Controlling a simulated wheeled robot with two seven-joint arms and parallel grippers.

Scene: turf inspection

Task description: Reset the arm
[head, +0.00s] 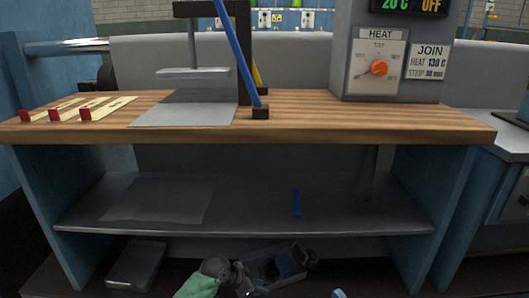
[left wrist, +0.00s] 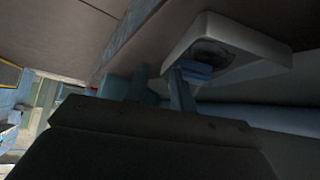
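My left arm comes in at the bottom of the head view, with a green sleeve and a grey wrist. My left gripper (head: 290,264) is low, below the front of the bench's lower shelf. In the left wrist view its two fingers (left wrist: 160,90) stand apart, with no object clear between them. A small blue piece shows beside one finger, and I cannot tell what it belongs to. On the bench, a press stand (head: 243,50) carries a long slanted blue lever (head: 238,55), far above my gripper.
The wooden bench top (head: 300,115) and lower shelf (head: 330,215) overhang the low space. A heat box (head: 377,65) with an orange knob stands at the right. Red-ended strips (head: 100,106) lie at the left. A grey box (head: 135,265) stands under the shelf.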

